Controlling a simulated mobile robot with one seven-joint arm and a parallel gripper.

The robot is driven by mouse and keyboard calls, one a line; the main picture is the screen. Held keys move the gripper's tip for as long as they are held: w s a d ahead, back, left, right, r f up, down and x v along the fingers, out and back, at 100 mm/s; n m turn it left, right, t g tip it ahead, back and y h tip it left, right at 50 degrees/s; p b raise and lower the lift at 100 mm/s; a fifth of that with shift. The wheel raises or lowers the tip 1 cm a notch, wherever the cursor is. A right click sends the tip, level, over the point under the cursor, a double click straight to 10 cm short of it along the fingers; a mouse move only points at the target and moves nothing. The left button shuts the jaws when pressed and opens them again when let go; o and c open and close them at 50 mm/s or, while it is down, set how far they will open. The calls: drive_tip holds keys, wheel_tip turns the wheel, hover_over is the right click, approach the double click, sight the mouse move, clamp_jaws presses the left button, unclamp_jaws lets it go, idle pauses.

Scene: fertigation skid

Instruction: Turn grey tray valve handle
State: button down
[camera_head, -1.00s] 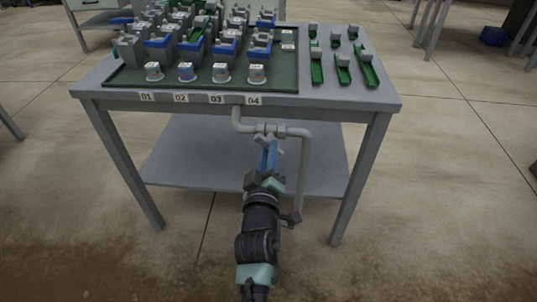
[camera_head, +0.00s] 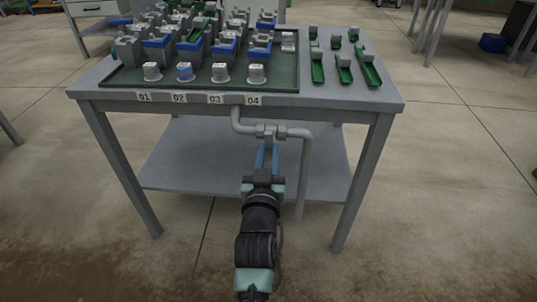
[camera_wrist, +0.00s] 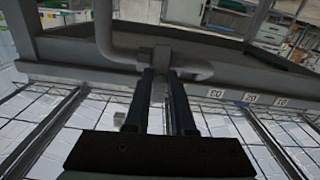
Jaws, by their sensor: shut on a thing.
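The grey valve (camera_head: 270,130) sits in the grey pipe below the front edge of the table, under the label 04. It also shows in the wrist view (camera_wrist: 161,58), at the far end of my fingers. My gripper (camera_head: 268,148) reaches up to it from below, with its two blue fingers side by side. In the wrist view the fingers of my gripper (camera_wrist: 162,75) are shut on the valve's grey handle, one finger on each side. The handle is mostly hidden between the fingers, so its exact angle is hard to tell.
The grey pipe (camera_head: 303,175) bends down to the right of my gripper. The table (camera_head: 330,98) bears a dark green tray (camera_head: 130,84) of blocks and several green pieces. Table legs (camera_head: 362,185) stand on both sides, and a lower shelf (camera_head: 190,155) lies behind the gripper.

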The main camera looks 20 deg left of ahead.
idle(0.3)
drive_tip(key=c, duration=0.8)
unclamp_jaws()
drive_tip(key=shift+o, duration=0.2)
drive_tip(key=p+v, duration=0.4)
drive_tip(key=v, duration=0.9)
